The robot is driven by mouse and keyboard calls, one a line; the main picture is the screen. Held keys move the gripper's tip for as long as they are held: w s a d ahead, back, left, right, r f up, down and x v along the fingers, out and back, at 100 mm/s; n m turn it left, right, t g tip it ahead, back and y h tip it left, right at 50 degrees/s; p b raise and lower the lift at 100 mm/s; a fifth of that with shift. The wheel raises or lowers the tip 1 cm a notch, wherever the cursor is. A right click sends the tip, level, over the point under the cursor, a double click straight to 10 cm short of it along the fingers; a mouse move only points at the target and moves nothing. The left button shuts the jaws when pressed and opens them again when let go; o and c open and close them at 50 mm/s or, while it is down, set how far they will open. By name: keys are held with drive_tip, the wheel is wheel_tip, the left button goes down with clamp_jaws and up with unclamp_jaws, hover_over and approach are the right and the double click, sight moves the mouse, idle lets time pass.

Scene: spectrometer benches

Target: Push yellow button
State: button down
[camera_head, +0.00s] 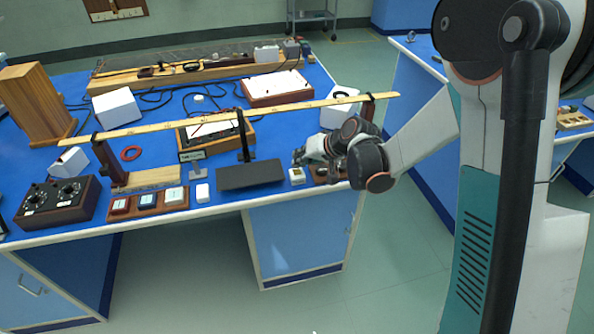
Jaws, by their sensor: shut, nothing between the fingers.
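A small white block with a yellowish top (297,176) sits near the front right edge of the blue bench; it looks like the yellow button, though it is small in the picture. My gripper (299,157) comes in from the right and is shut and empty. Its tips show just above and behind the block in the picture. I cannot tell whether they touch it.
A dark slanted plate (250,174) stands left of the block. A long yellow ruler (215,117) spans the bench on supports. A black knob box (55,202) stands at the left.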

sight(300, 172)
drive_tip(key=shift+r+p, duration=1.6)
drive_tip(key=shift+r, duration=0.9)
drive_tip(key=s+d+r+h, duration=0.2)
drive_tip(key=s+d+r, duration=0.1)
drive_tip(key=s+r, duration=0.3)
drive_tip(key=s+d+r+h, duration=0.1)
drive_tip(key=s+d+r, duration=0.3)
drive_tip(key=s+r, duration=0.2)
drive_tip(key=s+d+r+h, duration=0.1)
drive_tip(key=s+d, duration=0.2)
drive_tip(key=s, duration=0.6)
drive_tip(key=s+d+r+h, duration=0.1)
drive_tip(key=s+d, duration=0.3)
drive_tip(key=s, duration=0.5)
drive_tip(key=shift+s+d+t+h, duration=0.3)
drive_tip(key=shift+t+h, duration=0.1)
drive_tip(key=shift+h, duration=0.4)
